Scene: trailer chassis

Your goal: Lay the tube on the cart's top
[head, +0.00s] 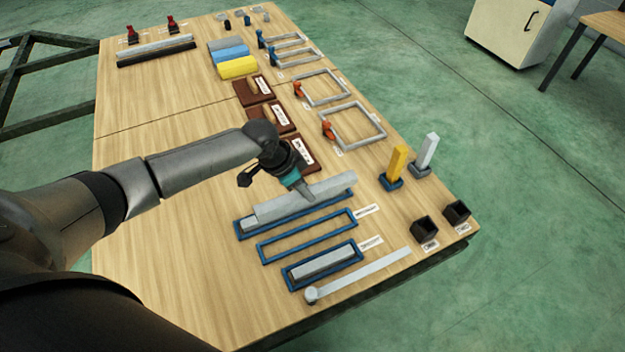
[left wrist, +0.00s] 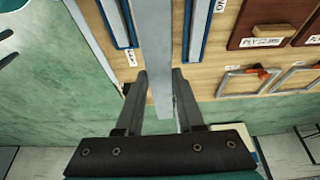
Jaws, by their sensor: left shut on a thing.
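A long light-grey tube (head: 330,189) lies lengthwise over the back blue frame (head: 246,236) on the wooden top (head: 160,240). My left gripper (head: 304,194) points down at the tube's middle and is shut on it. In the left wrist view the tube (left wrist: 152,35) runs between the two fingers of the gripper (left wrist: 160,80). I cannot tell whether the tube touches the frame or hangs just above it. My right gripper is not in view.
An empty blue frame (head: 264,253) and one with a short grey bar (head: 322,263) lie in front. The top's left part is bare.

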